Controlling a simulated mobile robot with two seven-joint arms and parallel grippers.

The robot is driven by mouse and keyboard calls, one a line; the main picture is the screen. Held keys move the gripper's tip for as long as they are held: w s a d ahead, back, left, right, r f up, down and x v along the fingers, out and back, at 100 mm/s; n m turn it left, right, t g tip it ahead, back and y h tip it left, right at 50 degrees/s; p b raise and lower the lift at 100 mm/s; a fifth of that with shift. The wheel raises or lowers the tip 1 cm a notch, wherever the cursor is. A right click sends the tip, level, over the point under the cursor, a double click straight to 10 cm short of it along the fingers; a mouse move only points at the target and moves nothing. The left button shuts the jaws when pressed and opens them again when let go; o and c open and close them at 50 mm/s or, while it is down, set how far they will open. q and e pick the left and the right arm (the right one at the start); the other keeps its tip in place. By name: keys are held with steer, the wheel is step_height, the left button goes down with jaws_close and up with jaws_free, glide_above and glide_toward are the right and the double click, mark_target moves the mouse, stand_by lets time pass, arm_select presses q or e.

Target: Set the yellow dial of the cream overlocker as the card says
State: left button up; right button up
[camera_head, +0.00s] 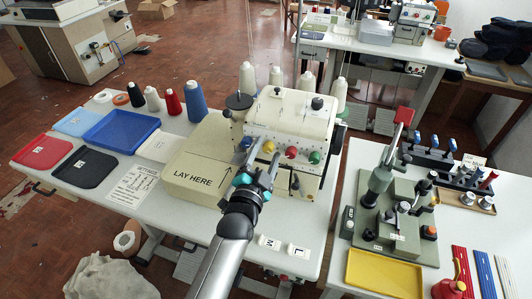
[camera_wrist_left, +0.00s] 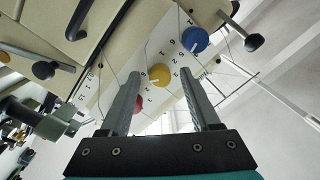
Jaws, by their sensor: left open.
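The cream overlocker (camera_head: 290,112) stands on the white table with a row of coloured dials on its front. Its yellow dial (camera_head: 269,146) is just beyond my left gripper (camera_head: 263,160). In the left wrist view the yellow dial (camera_wrist_left: 160,74) shows between the two open fingers (camera_wrist_left: 161,82), with a pale pointer mark on it. I cannot tell whether the fingers touch it. A printed settings card (camera_head: 133,186) lies on the table at the left; its lines are too small to read. My right gripper is not in view.
Blue (camera_wrist_left: 195,40) and red (camera_wrist_left: 137,104) dials flank the yellow one closely. A green dial (camera_head: 315,157) sits further right. The cream "LAY HERE" plate (camera_head: 200,178) is left of my arm. Thread cones and trays stand behind and left.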

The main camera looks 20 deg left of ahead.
arm_select(q)
jaws_close()
stand_by(0.4)
stand_by(0.4)
steer(key=shift+r+n+p, duration=0.15)
steer(key=shift+n+p, duration=0.65)
steer(key=shift+n, duration=0.2)
steer(key=shift+n+p, duration=0.75)
steer(key=shift+n, duration=0.45)
steer(key=shift+n+p, duration=0.95)
steer(key=shift+n, duration=1.65)
